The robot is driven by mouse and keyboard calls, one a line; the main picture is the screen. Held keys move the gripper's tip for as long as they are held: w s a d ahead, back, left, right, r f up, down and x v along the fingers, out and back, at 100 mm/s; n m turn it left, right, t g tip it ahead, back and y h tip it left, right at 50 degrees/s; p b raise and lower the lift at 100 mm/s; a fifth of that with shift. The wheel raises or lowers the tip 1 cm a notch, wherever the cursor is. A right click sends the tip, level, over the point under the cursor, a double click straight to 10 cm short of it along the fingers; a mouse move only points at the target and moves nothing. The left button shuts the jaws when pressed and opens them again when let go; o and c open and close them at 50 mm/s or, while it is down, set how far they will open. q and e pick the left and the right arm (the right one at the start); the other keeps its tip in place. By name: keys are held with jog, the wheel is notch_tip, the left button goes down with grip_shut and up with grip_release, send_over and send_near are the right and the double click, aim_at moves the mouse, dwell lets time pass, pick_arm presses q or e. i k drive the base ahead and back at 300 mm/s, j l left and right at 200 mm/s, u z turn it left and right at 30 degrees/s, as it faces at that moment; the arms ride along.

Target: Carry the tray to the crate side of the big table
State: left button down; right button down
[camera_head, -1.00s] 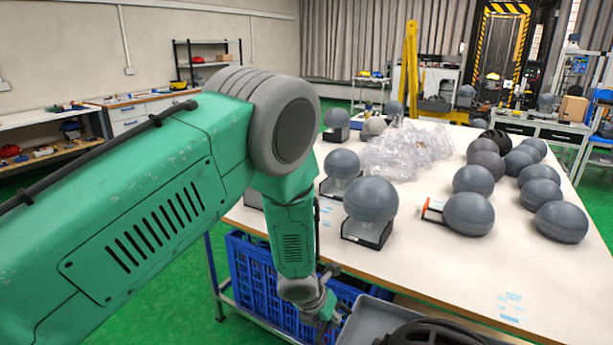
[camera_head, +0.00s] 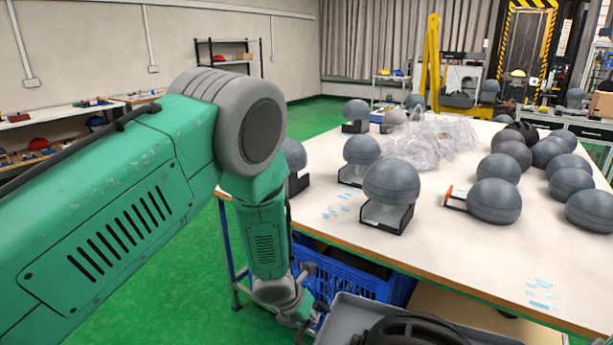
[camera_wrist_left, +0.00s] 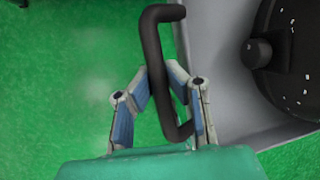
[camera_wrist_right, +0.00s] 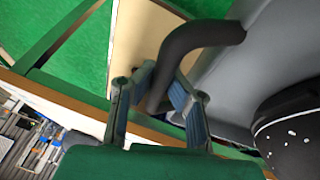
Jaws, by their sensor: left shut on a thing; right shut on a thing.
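The grey tray (camera_head: 337,318) shows at the bottom of the head view, just off the near edge of the big table (camera_head: 450,262). A black rounded object (camera_head: 410,330) lies in it. My left gripper (camera_head: 305,322) is at the tray's left end. In the left wrist view, my left gripper (camera_wrist_left: 160,92) is shut on a dark bar handle (camera_wrist_left: 153,50) of the tray. In the right wrist view, my right gripper (camera_wrist_right: 155,92) is shut on the other dark handle (camera_wrist_right: 205,36). The head view does not show my right gripper. A blue crate (camera_head: 350,282) stands under the table.
Several grey domes (camera_head: 391,181) stand on the big table, some on black-based stands, with clear plastic wrap (camera_head: 430,140) behind. The table's near right top is mostly bare. Green floor (camera_head: 180,290) is free left of the table. Side benches (camera_head: 60,122) line the left wall.

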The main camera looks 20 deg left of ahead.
aim_at(329, 148)
jog(key=u, duration=1.05)
jog(key=i+j+u, duration=0.1)
jog(key=i+u, duration=0.5)
jog(key=i, duration=0.25)
jog(key=i+u, duration=0.35)
jog(key=i, duration=0.15)
jog(key=i+l+u, duration=0.1)
jog(key=i+u, duration=0.5)
jog(key=i, duration=0.8)
jog(key=i+z, duration=0.25)
jog(key=i, duration=0.7)
jog(key=i+z, duration=0.3)
jog(key=i, duration=0.2)
jog(key=i+j+z, duration=0.1)
jog(key=i+z, duration=0.25)
jog(key=i, duration=0.15)
jog(key=i+z, duration=1.8)
jog(key=i, duration=0.1)
